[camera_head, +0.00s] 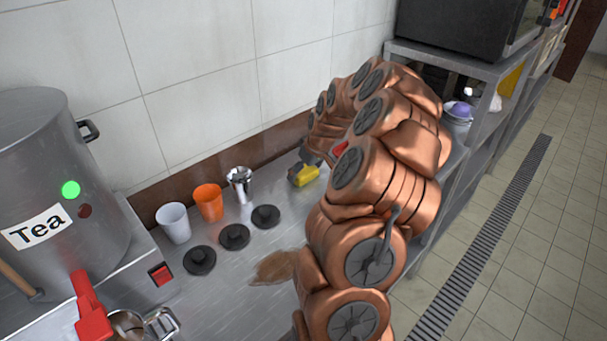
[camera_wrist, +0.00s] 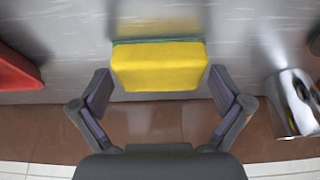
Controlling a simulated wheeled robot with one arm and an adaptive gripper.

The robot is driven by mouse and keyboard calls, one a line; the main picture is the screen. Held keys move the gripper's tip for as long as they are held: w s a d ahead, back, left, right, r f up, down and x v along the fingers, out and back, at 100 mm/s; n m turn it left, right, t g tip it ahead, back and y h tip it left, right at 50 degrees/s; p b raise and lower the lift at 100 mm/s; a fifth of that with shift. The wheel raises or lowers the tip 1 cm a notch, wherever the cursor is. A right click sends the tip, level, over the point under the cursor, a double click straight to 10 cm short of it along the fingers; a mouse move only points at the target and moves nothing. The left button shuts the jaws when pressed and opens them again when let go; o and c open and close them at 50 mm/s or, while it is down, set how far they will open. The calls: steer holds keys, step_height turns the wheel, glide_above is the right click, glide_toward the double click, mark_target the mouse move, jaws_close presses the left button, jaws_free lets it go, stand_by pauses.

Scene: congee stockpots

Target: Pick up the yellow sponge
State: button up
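The yellow sponge (camera_head: 303,174) lies on the steel counter near the wall, right of the metal cup. In the wrist view the sponge (camera_wrist: 160,66) shows a yellow face with a thin green layer along its far edge. My gripper (camera_wrist: 162,92) is open, one finger at each side of the sponge. Gaps show between both fingers and the sponge, so it is not held. In the head view my arm hides most of the gripper.
A metal cup (camera_head: 240,184), orange cup (camera_head: 208,202) and white cup (camera_head: 173,222) stand along the wall. Several black lids (camera_head: 234,237) lie before them. A red object (camera_wrist: 15,72) is beside the sponge in the wrist view. The Tea pot (camera_head: 50,180) stands left.

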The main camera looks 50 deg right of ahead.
mark_target(302, 171)
steer(key=c, duration=0.7)
steer(key=shift+o, duration=0.2)
steer(key=shift+r, duration=0.15)
steer(key=shift+r+b, duration=0.75)
steer(key=shift+r, duration=0.9)
steer(key=shift+s+a, duration=0.3)
steer(key=shift+s, duration=0.2)
steer(key=s+a+b, duration=0.1)
steer(key=s+a, duration=0.1)
steer(key=s, duration=0.2)
steer(key=s+a+r+b, duration=0.1)
steer(key=s+a, duration=0.2)
steer(key=s, duration=0.1)
steer(key=s+a+b, duration=0.2)
steer(key=s, duration=0.2)
steer(key=shift+s+a+r, duration=0.2)
steer(key=shift+s+a, duration=0.05)
steer(key=shift+s, duration=0.15)
steer(key=o, duration=0.3)
steer(key=c, duration=0.3)
steer(key=shift+c, duration=0.3)
